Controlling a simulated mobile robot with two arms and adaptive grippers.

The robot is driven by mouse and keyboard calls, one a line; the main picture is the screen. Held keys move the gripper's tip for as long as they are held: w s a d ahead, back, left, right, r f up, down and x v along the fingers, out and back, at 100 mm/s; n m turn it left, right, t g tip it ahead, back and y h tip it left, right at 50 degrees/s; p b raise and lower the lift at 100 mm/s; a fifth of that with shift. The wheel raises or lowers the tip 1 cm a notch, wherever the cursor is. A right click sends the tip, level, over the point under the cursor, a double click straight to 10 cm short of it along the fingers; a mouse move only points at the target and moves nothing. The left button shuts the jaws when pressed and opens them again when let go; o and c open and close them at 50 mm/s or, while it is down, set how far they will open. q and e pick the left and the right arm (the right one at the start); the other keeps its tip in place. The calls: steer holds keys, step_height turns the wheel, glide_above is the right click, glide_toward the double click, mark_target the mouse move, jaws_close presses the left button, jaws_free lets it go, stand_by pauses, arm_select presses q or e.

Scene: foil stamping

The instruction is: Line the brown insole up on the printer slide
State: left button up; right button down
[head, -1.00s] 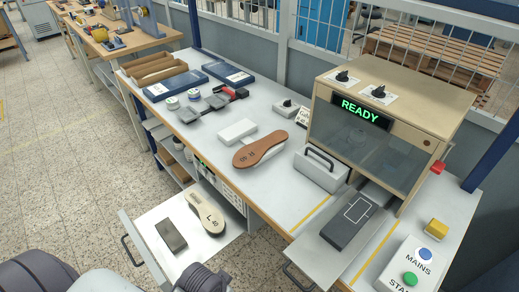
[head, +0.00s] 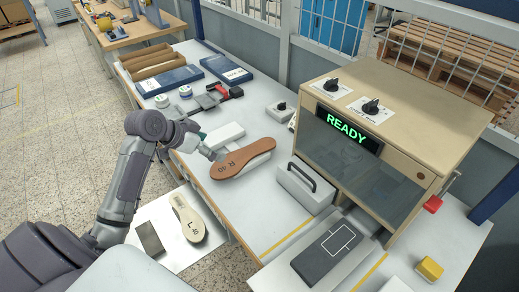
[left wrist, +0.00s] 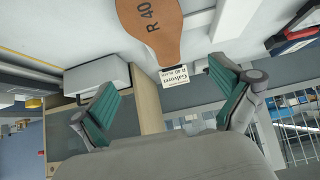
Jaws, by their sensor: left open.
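The brown insole (head: 240,158), marked "R 40", lies on the bench, its near end toward the lower left and a pale block under its edge. It also shows at the top of the left wrist view (left wrist: 150,22). The printer slide (head: 322,256) is a dark plate with a white outline, in front of the printer; nothing lies on it. My left gripper (head: 213,154) is beside the insole's left end, and its fingertips are partly hard to make out. In the left wrist view its green-padded fingers (left wrist: 163,72) are spread with nothing between them. My right gripper is out of view.
The printer (head: 390,130) shows "READY". A grey block with a handle (head: 303,187) stands between insole and slide. A yellow block (head: 429,268) is at right.

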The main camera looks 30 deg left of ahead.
arm_select(q)
steer(key=w, duration=0.1)
steer(key=p, duration=0.1)
glide_toward(243, 155)
steer(key=shift+w+d+f, duration=0.35)
steer(key=shift+w+f, duration=0.05)
steer(key=shift+w, duration=0.05)
steer(key=p+x, duration=0.1)
steer(key=x, duration=0.4)
steer(key=shift+w+f+p, duration=0.2)
steer(key=shift+f+p, duration=0.05)
steer(key=shift+p, duration=0.15)
steer(key=shift+w+d+f, duration=0.1)
steer(key=shift+w+f, duration=0.1)
steer(key=shift+f, duration=0.15)
steer(key=shift+c, duration=0.3)
steer(key=c, duration=1.1)
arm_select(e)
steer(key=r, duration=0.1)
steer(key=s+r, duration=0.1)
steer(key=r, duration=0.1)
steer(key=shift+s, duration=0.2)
